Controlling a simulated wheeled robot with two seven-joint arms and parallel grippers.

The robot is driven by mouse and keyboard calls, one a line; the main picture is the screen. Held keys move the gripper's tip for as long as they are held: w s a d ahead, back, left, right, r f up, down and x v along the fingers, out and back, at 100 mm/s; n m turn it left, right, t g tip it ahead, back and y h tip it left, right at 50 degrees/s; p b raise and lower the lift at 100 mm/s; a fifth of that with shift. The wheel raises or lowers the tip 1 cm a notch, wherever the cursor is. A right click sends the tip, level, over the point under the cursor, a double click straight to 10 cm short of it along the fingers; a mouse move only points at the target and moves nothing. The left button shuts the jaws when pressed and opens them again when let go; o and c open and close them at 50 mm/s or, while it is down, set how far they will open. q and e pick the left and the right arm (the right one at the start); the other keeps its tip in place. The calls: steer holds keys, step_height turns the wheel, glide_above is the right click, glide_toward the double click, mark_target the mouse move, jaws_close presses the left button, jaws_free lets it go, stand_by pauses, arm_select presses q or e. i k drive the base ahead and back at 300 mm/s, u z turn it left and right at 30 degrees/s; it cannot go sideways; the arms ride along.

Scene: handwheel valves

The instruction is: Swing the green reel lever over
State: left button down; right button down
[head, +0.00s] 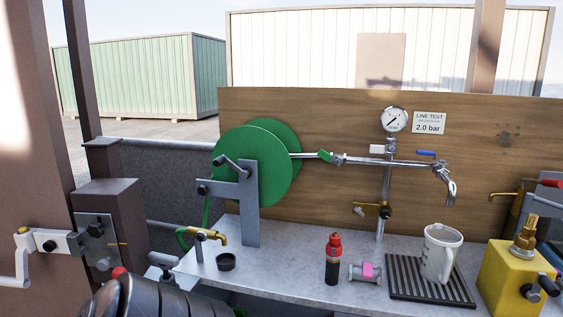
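A green reel (268,160) stands at the left end of the bench on a grey bracket (249,205). A metal pipe runs right from the reel, and a small green lever (325,155) sits on it, just left of a pipe fitting (340,159). The lever lies roughly along the pipe, slanting down to the right. It appears unobstructed and nothing touches it. The reel also has a dark crank handle (232,167) on its front. Neither of my grippers is in view.
The bench (290,255) holds a black-and-red bottle (333,260), a white mug (440,253) on a slatted tray (403,275) and a yellow block (507,278). A wooden board (340,125) backs the bench, with a gauge (394,119).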

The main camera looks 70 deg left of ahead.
mark_target(323, 154)
steer(key=u, duration=0.65)
steer(key=i, duration=0.6)
steer(key=u, duration=0.6)
